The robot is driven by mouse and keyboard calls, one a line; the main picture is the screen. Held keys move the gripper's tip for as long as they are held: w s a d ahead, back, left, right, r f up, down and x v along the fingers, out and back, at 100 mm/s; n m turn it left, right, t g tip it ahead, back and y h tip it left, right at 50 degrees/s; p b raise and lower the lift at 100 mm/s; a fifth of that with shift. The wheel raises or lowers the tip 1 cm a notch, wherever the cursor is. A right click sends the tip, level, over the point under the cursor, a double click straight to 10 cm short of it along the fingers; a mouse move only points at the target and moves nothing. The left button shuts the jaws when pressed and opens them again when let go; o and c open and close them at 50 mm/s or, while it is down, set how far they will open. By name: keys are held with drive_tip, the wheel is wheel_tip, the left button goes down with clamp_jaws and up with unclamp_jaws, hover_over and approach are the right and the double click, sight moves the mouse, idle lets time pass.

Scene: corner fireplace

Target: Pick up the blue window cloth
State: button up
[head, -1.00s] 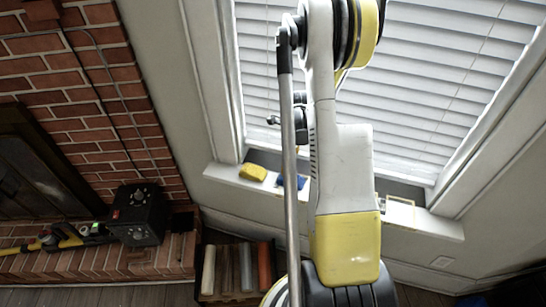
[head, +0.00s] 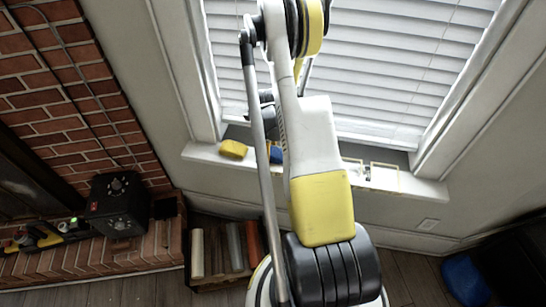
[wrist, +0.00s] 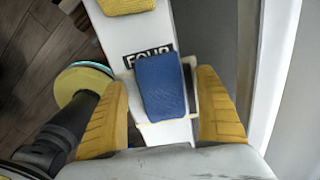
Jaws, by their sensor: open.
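The blue window cloth (wrist: 162,85) lies on the white window sill, across a dark label reading "FOUR". In the head view the blue cloth (head: 276,154) shows only as a small patch beside my arm, which hides the rest. My gripper (wrist: 160,76) is open, with one yellow finger on each side of the cloth in the wrist view. I cannot tell the height of the fingers above the sill. In the head view my arm hides most of the gripper.
A yellow cloth (head: 233,149) lies on the sill left of the blue one. A yellow-edged frame (head: 385,178) is farther right on the sill. Window blinds (head: 390,70) rise behind. A crate of rolls (head: 220,250) stands on the floor below, and a black box (head: 117,205) on the brick hearth.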

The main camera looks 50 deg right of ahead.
drive_tip(key=c, duration=1.2)
drive_tip(key=shift+o, duration=0.2)
drive_tip(key=shift+r+p, duration=0.35)
drive_tip(key=shift+r, duration=0.3)
wheel_tip(320, 180, up, 3)
drive_tip(key=shift+r+p, duration=0.1)
drive_tip(key=shift+p, duration=0.6)
drive_tip(key=s+d+r+p, duration=0.3)
drive_tip(key=s+r, duration=0.3)
drive_tip(key=s, duration=0.5)
drive_tip(key=shift+d+r, duration=0.3)
drive_tip(key=shift+d, duration=0.35)
